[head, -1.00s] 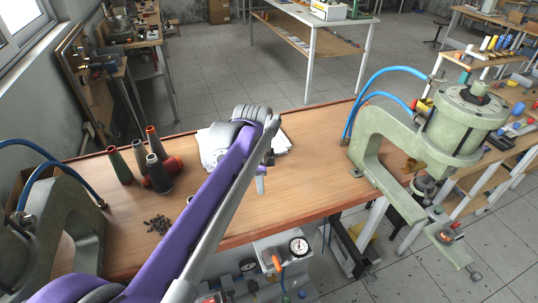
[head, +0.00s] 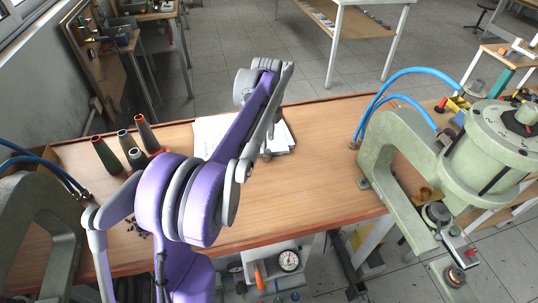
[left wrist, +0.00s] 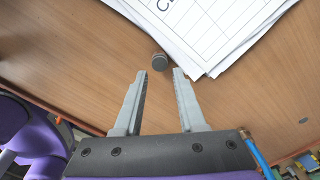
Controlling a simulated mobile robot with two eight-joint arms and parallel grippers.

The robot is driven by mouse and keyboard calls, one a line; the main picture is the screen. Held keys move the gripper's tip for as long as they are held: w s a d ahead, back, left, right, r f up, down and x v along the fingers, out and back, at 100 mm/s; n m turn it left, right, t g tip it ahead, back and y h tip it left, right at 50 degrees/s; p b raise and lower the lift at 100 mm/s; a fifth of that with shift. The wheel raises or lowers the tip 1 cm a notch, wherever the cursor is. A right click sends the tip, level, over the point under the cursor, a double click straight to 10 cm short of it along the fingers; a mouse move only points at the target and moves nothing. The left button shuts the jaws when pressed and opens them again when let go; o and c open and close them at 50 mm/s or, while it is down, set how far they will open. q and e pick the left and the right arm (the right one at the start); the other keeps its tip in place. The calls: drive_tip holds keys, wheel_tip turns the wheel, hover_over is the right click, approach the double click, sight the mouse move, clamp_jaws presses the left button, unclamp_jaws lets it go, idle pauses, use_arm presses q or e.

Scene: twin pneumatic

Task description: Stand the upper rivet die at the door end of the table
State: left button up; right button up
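A small dark grey cylinder (left wrist: 159,63) stands on the wooden table beside the edge of the white papers in the left wrist view. It may be the upper rivet die; I cannot be sure. My left gripper (left wrist: 159,73) is open, its two fingers spread on either side of the line to the cylinder. The cylinder is just beyond the fingertips, not gripped. In the head view my left arm reaches over the table (head: 310,185) and hides most of its gripper. My right gripper is in neither view.
White papers (head: 209,135) lie at the table's back. Coloured thread cones (head: 107,155) stand at the left. A green press (head: 378,150) stands on the right and another (head: 48,215) on the left. The table between the papers and the right press is clear.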

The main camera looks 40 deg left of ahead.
sight(267, 151)
use_arm(q)
wheel_tip(267, 151, down, 6)
drive_tip(key=shift+f, duration=0.25)
drive_tip(key=shift+c, duration=0.2)
clamp_jaws()
